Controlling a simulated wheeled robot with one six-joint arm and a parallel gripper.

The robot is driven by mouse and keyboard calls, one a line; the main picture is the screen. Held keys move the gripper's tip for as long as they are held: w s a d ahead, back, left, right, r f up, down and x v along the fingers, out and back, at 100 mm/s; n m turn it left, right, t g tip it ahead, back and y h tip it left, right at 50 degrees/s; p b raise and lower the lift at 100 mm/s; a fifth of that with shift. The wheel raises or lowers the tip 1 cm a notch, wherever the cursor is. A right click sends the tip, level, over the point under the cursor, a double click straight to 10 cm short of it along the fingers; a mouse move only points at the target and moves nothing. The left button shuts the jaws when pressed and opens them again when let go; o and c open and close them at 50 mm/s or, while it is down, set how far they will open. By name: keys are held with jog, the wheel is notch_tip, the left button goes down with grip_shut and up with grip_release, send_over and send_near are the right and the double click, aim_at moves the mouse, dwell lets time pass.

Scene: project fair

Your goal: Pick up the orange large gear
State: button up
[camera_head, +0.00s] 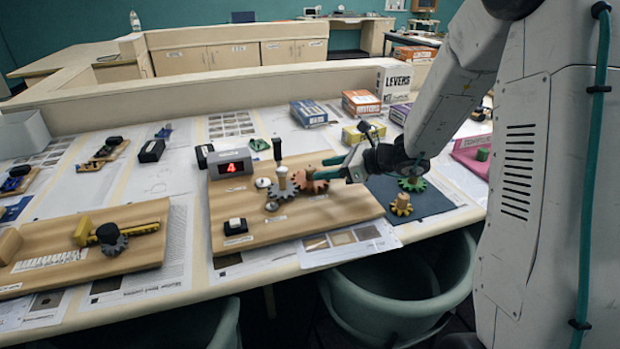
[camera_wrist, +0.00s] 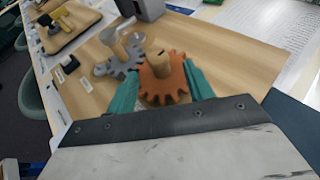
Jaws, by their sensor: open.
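The orange large gear (camera_wrist: 163,82) is in the middle of the wrist view, on the wooden board beside a grey gear (camera_wrist: 120,62). A wooden peg stands up at its centre. My gripper (camera_wrist: 162,85) is open, with one teal finger on each side of the orange gear. Whether the fingers touch its teeth I cannot tell. In the head view the orange gear (camera_head: 312,182) is partly hidden by my gripper (camera_head: 318,170), which reaches in from the right.
A dark blue mat (camera_head: 429,203) to the right holds a green gear (camera_head: 412,184) and a yellow gear (camera_head: 401,205). Boxes (camera_head: 361,103) stand behind.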

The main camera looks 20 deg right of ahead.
aim_at(310, 167)
jog(key=x, duration=0.5)
jog(key=shift+w+a, duration=0.1)
jog(key=shift+a, duration=0.2)
jog(key=shift+c, duration=0.3)
jog(key=c, duration=1)
